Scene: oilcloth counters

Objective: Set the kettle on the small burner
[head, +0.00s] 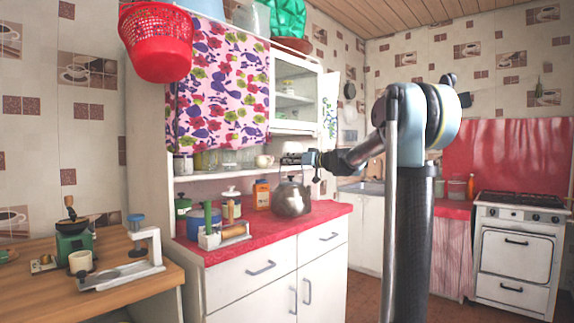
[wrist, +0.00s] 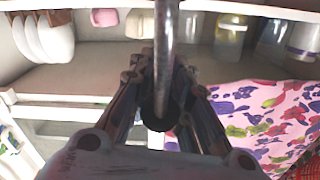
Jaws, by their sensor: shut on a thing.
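The steel kettle (head: 291,199) is upright above the red counter, below and left of my gripper. I cannot tell whether its base touches the counter. My gripper (head: 314,160) is shut on the kettle's handle. In the wrist view a shiny metal bar (wrist: 166,40), which looks like that handle, runs between the fingers of my gripper (wrist: 160,75). The kettle's body is outside that view. The white stove (head: 515,240) stands at the far right with dark burners (head: 522,200) on top. Their sizes are too small to tell apart.
A white shelf (head: 222,175) with jars and cups is close behind my gripper. A flowered cloth (head: 222,85) hangs above it. A rolling pin (head: 232,231) and jars crowd the counter's left part. Floor (head: 370,290) shows between counter and stove.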

